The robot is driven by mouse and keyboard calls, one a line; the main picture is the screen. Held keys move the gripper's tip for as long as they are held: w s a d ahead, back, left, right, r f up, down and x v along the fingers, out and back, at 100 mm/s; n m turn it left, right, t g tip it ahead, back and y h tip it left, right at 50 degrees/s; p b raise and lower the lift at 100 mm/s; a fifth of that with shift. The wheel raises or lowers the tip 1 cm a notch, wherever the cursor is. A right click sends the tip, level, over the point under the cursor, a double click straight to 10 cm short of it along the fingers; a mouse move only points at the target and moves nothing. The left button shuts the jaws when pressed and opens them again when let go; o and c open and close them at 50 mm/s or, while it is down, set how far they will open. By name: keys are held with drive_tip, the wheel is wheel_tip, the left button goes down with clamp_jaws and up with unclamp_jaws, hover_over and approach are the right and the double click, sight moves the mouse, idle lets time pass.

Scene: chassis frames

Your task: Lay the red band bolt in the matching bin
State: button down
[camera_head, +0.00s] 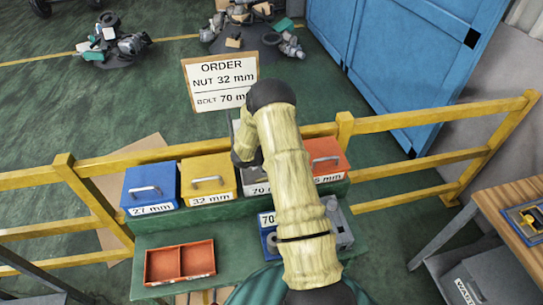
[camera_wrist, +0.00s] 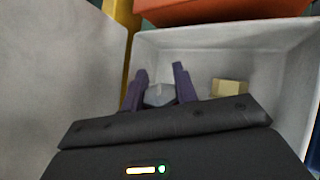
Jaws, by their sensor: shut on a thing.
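My gripper (camera_wrist: 160,70) has its two dark fingers closed around a grey piece (camera_wrist: 160,95), inside or just above a pale grey bin (camera_wrist: 218,42). Only part of the piece shows, with no red band visible on it, so I cannot tell if it is the red band bolt. A beige block (camera_wrist: 230,87) lies in the bin to the right of the fingers.
A blue bin (camera_head: 150,181) labelled 27 mm, a yellow bin (camera_head: 207,173) labelled 32 mm and an orange bin (camera_head: 328,153) share the bench. A red two-compartment tray (camera_head: 180,262) lies in front. An order sign (camera_head: 219,80) stands behind. Yellow rails (camera_head: 425,119) flank the bench.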

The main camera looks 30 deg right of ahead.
drive_tip(key=c, duration=1)
unclamp_jaws()
drive_tip(key=shift+r, duration=0.1)
drive_tip(key=shift+a+r, duration=0.1)
drive_tip(key=shift+a, duration=0.05)
drive_tip(key=shift+a+r+b, duration=0.2)
drive_tip(key=shift+b, duration=0.15)
drive_tip(key=b+v, duration=0.2)
drive_tip(key=v, duration=0.6)
drive_tip(key=b+v, duration=0.3)
drive_tip(key=v, duration=0.5)
drive_tip(key=shift+s+a, duration=0.2)
drive_tip(key=shift+s, duration=0.1)
drive_tip(key=shift+s, duration=0.1)
